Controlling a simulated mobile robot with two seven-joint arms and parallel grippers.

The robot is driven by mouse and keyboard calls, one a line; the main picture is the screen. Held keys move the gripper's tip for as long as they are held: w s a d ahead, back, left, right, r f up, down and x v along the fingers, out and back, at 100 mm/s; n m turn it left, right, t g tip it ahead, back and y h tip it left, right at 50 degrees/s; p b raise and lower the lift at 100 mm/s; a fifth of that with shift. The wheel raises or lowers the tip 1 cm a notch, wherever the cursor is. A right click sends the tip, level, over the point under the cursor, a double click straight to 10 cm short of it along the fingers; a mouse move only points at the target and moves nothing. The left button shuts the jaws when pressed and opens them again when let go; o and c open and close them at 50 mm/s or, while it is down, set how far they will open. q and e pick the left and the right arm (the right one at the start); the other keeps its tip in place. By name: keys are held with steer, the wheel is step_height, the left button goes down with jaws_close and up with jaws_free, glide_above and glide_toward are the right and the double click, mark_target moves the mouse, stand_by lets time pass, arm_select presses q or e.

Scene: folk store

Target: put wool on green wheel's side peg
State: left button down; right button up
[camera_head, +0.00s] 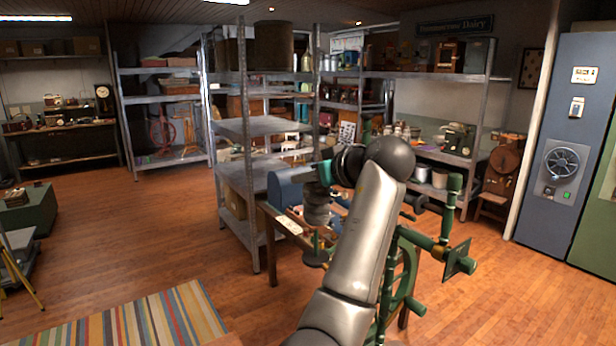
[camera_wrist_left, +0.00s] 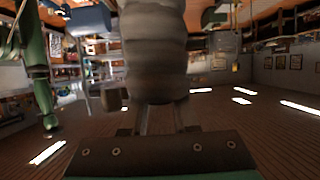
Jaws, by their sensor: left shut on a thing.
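The wool (camera_head: 317,208) is a grey, ribbed, upright roll left of my wrist in the head view. It also fills the upper middle of the wrist view (camera_wrist_left: 153,50). My left gripper (camera_head: 321,186) is shut on one end of it, with both fingers against the roll in the wrist view (camera_wrist_left: 160,118). The green wheel (camera_head: 408,290) stands behind my forearm, which hides much of it. Its green posts and a square plate (camera_head: 459,259) show on the right. A green turned post (camera_wrist_left: 38,75) shows apart from the wool in the wrist view. I cannot tell which part is the side peg.
A wooden table (camera_head: 281,232) with a blue box (camera_head: 287,188) stands beyond the wool. A dark disc (camera_head: 315,259) shows just below the wool. Metal shelving (camera_head: 244,130) rises behind. Open wooden floor lies left, with a striped rug (camera_head: 150,318), and right toward the blue cabinet (camera_head: 556,130).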

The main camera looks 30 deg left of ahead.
arm_select(q)
steer(key=shift+f, duration=0.2)
stand_by(0.5)
steer(key=shift+f+b, duration=2.15)
steer(key=shift+f, duration=1.35)
steer(key=c, duration=0.6)
jaws_free()
steer(key=shift+d, duration=0.15)
steer(key=b+v, duration=0.2)
steer(key=v, duration=1.3)
